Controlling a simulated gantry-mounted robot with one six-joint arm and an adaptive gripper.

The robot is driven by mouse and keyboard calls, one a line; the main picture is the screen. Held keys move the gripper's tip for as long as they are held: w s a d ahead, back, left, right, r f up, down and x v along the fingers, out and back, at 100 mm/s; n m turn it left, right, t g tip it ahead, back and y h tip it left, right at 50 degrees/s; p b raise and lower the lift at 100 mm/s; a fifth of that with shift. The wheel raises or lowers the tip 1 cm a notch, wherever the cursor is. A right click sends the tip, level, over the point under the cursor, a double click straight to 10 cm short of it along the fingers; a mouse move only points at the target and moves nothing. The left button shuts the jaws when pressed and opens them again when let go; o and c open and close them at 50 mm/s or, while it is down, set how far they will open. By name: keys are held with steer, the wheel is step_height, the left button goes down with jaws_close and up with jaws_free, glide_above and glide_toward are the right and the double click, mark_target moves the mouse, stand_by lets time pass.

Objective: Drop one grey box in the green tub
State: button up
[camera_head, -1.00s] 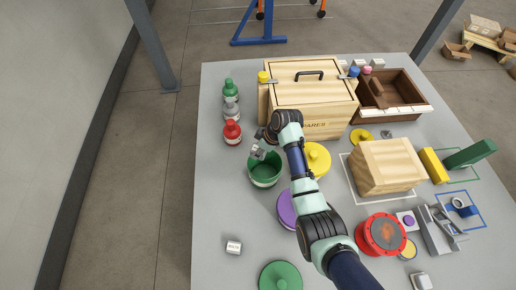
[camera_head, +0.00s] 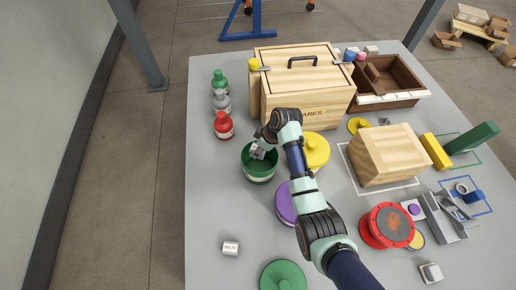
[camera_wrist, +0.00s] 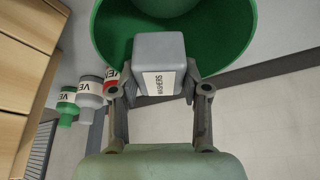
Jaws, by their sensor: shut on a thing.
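My gripper (camera_wrist: 158,88) is shut on a grey box (camera_wrist: 160,55) with a white label reading "WASHERS". In the wrist view the box is in front of the green tub's (camera_wrist: 105,38) opening. In the head view the green tub (camera_head: 259,176) stands on the table, and my gripper (camera_head: 259,150) with the grey box is over its far rim area. How high the box is above the tub is hard to tell. Another small box (camera_head: 231,248), pale and labelled, lies on the table at the front left.
Red (camera_head: 223,126), grey and green bottles stand behind the tub on the left. A wooden spares crate (camera_head: 300,85) stands behind. The table's left front is mostly clear.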

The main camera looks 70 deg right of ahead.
steer(key=shift+r, duration=0.1)
steer(key=o, duration=1.3)
steer(key=shift+r, duration=0.1)
steer(key=v, duration=1.1)
steer(key=shift+s+r, duration=0.25)
steer(key=shift+r, duration=0.1)
